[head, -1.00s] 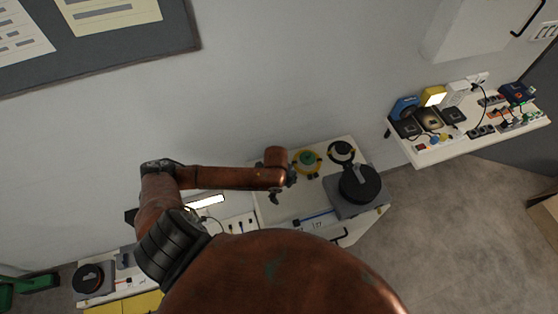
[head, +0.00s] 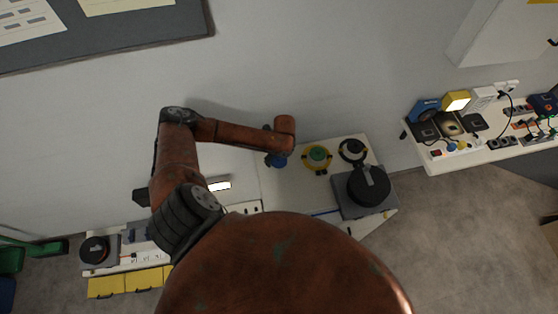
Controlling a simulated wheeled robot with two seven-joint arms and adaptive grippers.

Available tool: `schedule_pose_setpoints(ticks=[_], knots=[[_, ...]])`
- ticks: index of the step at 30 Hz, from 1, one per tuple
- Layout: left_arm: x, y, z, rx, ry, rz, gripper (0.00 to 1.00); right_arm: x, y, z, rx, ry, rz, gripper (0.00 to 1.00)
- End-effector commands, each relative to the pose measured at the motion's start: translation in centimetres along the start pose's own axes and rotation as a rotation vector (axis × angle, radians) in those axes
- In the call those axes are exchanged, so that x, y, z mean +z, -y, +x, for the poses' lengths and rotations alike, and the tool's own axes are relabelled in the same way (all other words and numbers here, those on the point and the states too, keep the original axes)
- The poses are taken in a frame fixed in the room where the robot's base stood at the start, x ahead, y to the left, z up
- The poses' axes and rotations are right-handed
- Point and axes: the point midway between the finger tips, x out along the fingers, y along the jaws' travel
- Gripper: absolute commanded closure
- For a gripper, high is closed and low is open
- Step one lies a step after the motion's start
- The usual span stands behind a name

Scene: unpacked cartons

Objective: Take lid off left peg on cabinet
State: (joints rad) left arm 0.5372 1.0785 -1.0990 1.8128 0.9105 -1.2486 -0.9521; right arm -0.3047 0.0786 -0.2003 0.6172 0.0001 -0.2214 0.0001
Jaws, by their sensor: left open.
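The white cabinet (head: 285,195) stands against the wall below the middle of the view. On its top, in a row, are a blue round piece (head: 279,161) at the left, a green round piece in a yellow ring (head: 318,154), and a dark ring-shaped piece (head: 352,149) at the right. My left gripper (head: 270,150) is open at the blue piece, which it and the wrist partly cover. I cannot tell whether the fingers touch it, nor make out the peg beneath. My right gripper is out of view.
A grey box with a black disc (head: 369,185) stands at the cabinet's right front. A shelf of electrical parts (head: 480,148) is on the wall at the right. A lower bench with yellow bins (head: 125,283) lies at the left. Bare floor shows at lower right.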

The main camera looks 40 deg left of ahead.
Motion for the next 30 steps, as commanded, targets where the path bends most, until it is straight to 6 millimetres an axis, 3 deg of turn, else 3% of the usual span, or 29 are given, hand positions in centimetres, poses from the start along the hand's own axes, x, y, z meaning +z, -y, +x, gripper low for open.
schedule_pose_setpoints(ticks=[8, 24, 30], knots=[[0.08, -0.14, 0.53, 0.001, 0.0, -0.002, 0.27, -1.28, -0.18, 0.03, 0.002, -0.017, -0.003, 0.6], [0.09, -0.2, 0.51, 0.001, 0.0, -0.003, 0.63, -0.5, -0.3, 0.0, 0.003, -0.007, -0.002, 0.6], [0.1, -0.18, 0.49, 0.001, 0.0, -0.003, 0.63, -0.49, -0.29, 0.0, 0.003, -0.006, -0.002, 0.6]])
